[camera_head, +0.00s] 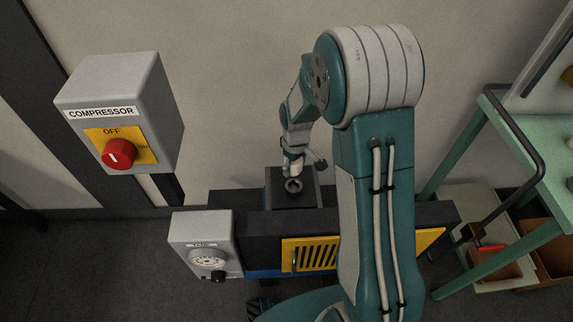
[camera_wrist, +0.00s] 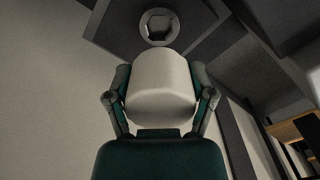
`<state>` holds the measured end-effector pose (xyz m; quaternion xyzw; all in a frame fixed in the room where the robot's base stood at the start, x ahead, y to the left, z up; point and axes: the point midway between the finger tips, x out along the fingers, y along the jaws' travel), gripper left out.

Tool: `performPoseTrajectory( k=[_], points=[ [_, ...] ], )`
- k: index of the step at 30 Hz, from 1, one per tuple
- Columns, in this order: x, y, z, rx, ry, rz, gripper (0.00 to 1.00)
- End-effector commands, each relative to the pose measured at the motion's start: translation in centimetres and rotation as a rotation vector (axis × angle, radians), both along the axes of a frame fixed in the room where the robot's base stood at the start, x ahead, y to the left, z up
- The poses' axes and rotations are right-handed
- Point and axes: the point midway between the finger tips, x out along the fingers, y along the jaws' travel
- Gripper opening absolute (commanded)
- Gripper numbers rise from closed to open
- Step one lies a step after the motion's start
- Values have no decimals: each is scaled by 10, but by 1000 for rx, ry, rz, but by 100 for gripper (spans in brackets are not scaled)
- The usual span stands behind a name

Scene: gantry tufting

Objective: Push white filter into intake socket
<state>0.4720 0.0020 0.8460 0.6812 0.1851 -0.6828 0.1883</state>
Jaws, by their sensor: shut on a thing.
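The white filter (camera_wrist: 160,82) is a pale, rounded block between the two fingers of my gripper (camera_wrist: 163,98) in the wrist view. My gripper is shut on it from both sides. The intake socket (camera_wrist: 146,26) is a grey ring with a dark opening, just beyond the filter's far end in the wrist view. In the head view, the socket ring (camera_head: 293,186) is on a dark block, and my gripper (camera_head: 295,162) is just above it. The filter looks apart from the socket, but the exact gap cannot be told.
A grey COMPRESSOR box (camera_head: 125,105) with a red knob (camera_head: 119,154) hangs at left. A grey dial box (camera_head: 203,232) stands front left of the dark machine (camera_head: 240,225). A yellow vent panel (camera_head: 310,253) is on its front. A green frame (camera_head: 500,250) stands at right.

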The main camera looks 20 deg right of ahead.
Motion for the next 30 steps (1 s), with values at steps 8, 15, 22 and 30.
performPoseTrajectory(
  k=[8,15,22,30],
  points=[
    [-5,3,-11,-5,1,57,13],
    [-5,8,-27,-10,2,56,13],
    [-5,6,-43,-8,2,55,13],
    [-4,5,-54,-8,0,54,13]
  ],
)
